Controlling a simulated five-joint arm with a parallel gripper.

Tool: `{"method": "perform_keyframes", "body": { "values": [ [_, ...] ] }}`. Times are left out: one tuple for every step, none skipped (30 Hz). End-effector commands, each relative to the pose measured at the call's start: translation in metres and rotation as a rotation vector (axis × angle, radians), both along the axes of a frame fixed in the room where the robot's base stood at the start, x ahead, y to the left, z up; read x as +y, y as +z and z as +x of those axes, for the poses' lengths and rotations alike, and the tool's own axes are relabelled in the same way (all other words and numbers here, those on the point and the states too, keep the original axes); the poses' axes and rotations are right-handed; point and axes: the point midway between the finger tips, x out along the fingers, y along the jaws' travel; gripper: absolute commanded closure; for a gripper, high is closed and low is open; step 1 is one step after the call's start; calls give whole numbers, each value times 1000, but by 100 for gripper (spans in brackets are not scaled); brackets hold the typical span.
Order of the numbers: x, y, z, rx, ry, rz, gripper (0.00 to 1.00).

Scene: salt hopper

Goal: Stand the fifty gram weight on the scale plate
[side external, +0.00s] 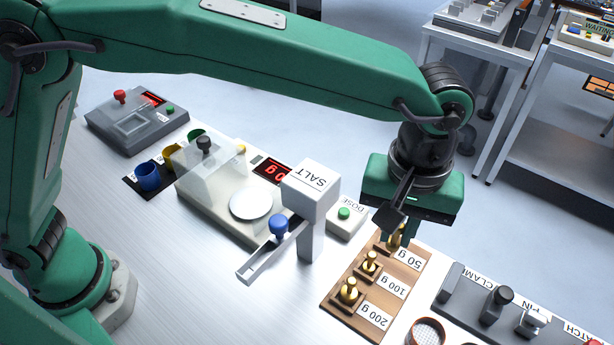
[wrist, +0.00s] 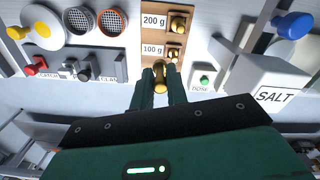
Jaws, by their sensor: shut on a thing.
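The brass fifty gram weight (side external: 395,241) is at the 50 g end of the wooden weight board (side external: 338,296). My gripper (side external: 397,230) points down over it, with its green fingers shut on the weight. The wrist view shows the brass weight (wrist: 159,76) between the two fingertips (wrist: 160,84). I cannot tell whether its base touches the board. The round white scale plate (side external: 250,204) is bare, left of the salt hopper. A raised clear cover (side external: 212,170) stands behind it. The red display (side external: 272,172) is partly hidden by the hopper.
The white salt hopper (side external: 311,188) with its chute (side external: 262,258) stands between the board and the plate. A DOSE button box (side external: 345,222) is behind it. The 100 g weight (side external: 369,264) and 200 g weight (side external: 348,291) stand on the board. A grey fixture rail (side external: 465,297) lies right.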

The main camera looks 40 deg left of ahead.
Motion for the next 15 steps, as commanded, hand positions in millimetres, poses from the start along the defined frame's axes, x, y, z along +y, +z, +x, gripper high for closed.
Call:
{"method": "perform_keyframes", "body": {
  "values": [
    [-1, 14, 1, -3, 0, -3, 100],
    [-1, 22, 1, -3, 0, -4, 100],
    [-1, 28, 1, -2, 0, -3, 100],
    [0, 34, 0, -2, 0, -3, 100],
    [-1, 40, 0, -2, 0, -3, 100],
    [0, 48, 0, -2, 0, -3, 100],
    [0, 50, 0, -2, 0, -2, 100],
    [0, 54, 0, -1, 0, -1, 100],
    [0, 59, 0, -2, 0, -2, 100],
    [0, 63, 0, -1, 0, -1, 100],
    [0, 67, 0, 0, 0, -1, 100],
    [0, 71, 0, -1, 0, -1, 100],
    [0, 73, 0, 0, 0, 0, 100],
    [0, 76, 0, 0, 0, 0, 100],
    [0, 80, 0, 0, 0, -1, 100]
  ]
}}
